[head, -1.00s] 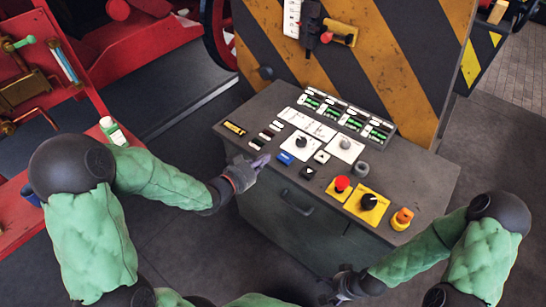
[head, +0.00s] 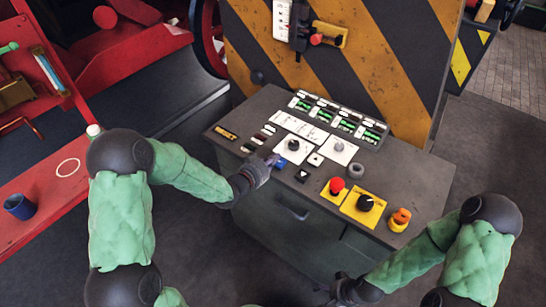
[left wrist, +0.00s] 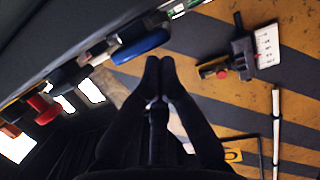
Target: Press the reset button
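The grey control desk (head: 225,128) carries several buttons and knobs. The blue button (head: 281,163) sits near its front edge; I cannot read a reset label. In the left wrist view the blue button (left wrist: 140,46) shows just beyond and left of the fingertips. My left gripper (head: 272,160) is at the front edge of the desk, close beside the blue button; I cannot tell if it touches. Its fingertips (left wrist: 160,62) are together with nothing between them. My right gripper (head: 340,287) is low in front of the desk, dark and partly indistinct.
A black button (head: 302,176), a white button (head: 315,159), a red mushroom button (head: 337,185), a yellow-plated knob (head: 365,203) and an orange knob (head: 400,217) are nearby. A striped panel (head: 355,60) rises behind. A blue cup (head: 19,206) stands on the red bench at left.

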